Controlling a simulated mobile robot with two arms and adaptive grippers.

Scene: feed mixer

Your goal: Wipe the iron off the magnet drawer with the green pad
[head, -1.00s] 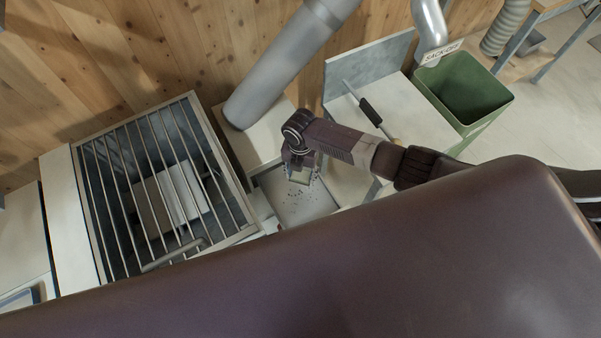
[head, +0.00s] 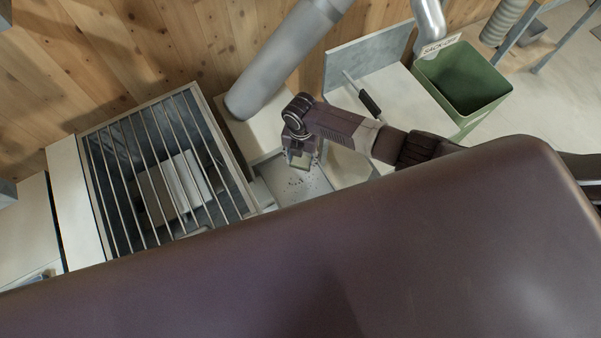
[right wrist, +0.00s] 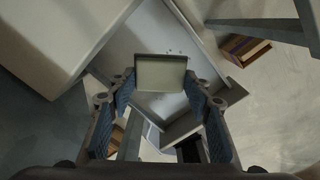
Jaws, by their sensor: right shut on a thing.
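The magnet drawer (head: 315,184) is a shallow grey tray, pulled out right of the barred hopper. Dark specks of iron (head: 296,183) lie scattered on its floor. My right gripper (head: 299,160) is over the far part of the drawer, shut on the pad. In the right wrist view the pad (right wrist: 160,73) is a pale grey-green rectangle between the fingertips, with a few specks (right wrist: 175,52) just beyond it. I cannot tell whether the pad touches the drawer floor. My left gripper is not in view.
A barred hopper (head: 158,150) with a pale block inside stands at left. A thick grey pipe (head: 285,60) rises behind the drawer. A pale bench (head: 400,100) carries a black-handled tool (head: 369,103). A green bin (head: 462,80) stands at right, by a sack-off sign (head: 439,46).

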